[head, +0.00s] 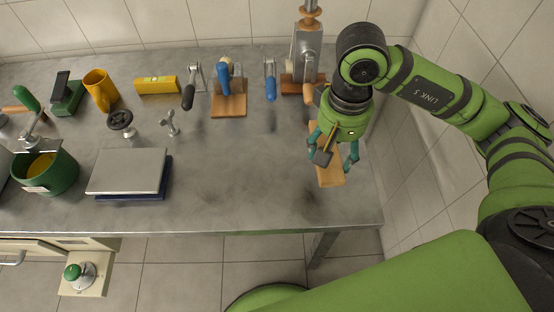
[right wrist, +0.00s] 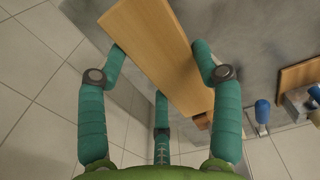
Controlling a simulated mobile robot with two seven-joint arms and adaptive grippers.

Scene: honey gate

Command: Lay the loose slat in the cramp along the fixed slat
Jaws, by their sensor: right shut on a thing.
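My right gripper (head: 332,154) is shut on a flat wooden slat (head: 331,178) near the right end of the bench. In the right wrist view the slat (right wrist: 150,45) runs between the fingers, slanting from upper left to lower right. Whether it touches the bench, I cannot tell. A blue-handled clamp (head: 225,75) stands on a wooden base (head: 229,108) at the back, left of the gripper; I cannot tell whether this is the cramp. I cannot make out the fixed slat with certainty. My left gripper is in neither view.
A metal stand (head: 305,45) rises behind the gripper, and a second blue handle (head: 270,82) is beside it. The bench's front middle is clear. Tiled wall closes the right.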

